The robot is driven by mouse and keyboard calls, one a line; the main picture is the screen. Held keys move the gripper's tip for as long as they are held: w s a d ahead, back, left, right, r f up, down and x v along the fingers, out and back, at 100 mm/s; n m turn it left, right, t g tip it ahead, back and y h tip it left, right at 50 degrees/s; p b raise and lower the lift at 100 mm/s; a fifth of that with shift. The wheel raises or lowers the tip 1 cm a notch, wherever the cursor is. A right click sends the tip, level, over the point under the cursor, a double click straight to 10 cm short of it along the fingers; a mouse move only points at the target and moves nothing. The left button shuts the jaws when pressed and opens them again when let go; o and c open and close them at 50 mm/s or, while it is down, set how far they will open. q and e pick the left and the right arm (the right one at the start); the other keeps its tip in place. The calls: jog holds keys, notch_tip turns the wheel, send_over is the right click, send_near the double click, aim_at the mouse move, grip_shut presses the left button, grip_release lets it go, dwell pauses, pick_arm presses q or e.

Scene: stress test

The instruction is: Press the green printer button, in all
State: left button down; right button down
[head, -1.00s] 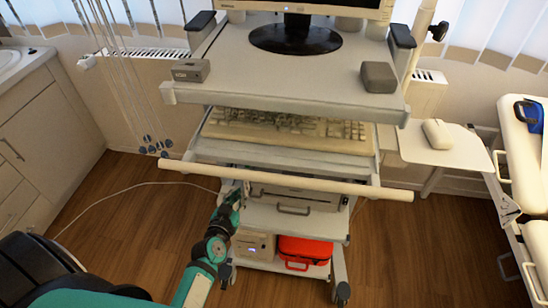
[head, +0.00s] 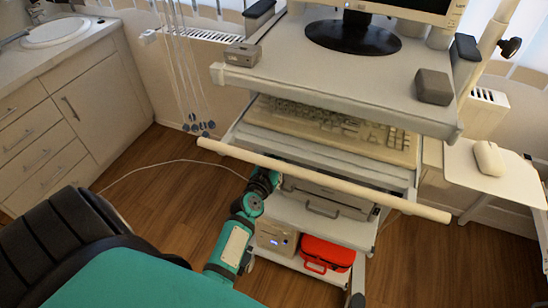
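A grey printer (head: 330,203) sits on the shelf under the keyboard drawer of the cart. Its upper part is shaded and partly hidden by the white handle bar (head: 320,179). I cannot make out a green button on it. My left arm, teal and black, reaches up from the bottom to the printer's left end. My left gripper (head: 275,179) is at that end, just below the handle bar, small and partly hidden. I cannot tell whether it touches the printer or how its fingers stand. My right gripper is not in view.
The cart's top shelf (head: 340,75) holds a monitor (head: 352,35) and two small grey boxes. A keyboard (head: 340,128) lies in the drawer. A red case (head: 327,253) and a beige box (head: 276,237) stand on the bottom shelf. A thin cable crosses the floor at left.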

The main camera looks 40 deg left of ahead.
pick_arm(q)
jog(key=b+x, duration=0.1)
jog(key=x, duration=0.3)
jog(key=shift+w+f, duration=0.15)
notch_tip(320, 180, down, 3)
jog(key=b, duration=0.2)
jog(key=shift+w+b, duration=0.15)
jog(key=shift+b, duration=0.2)
jog(key=shift+f+b, duration=0.45)
jog(key=shift+b, duration=0.15)
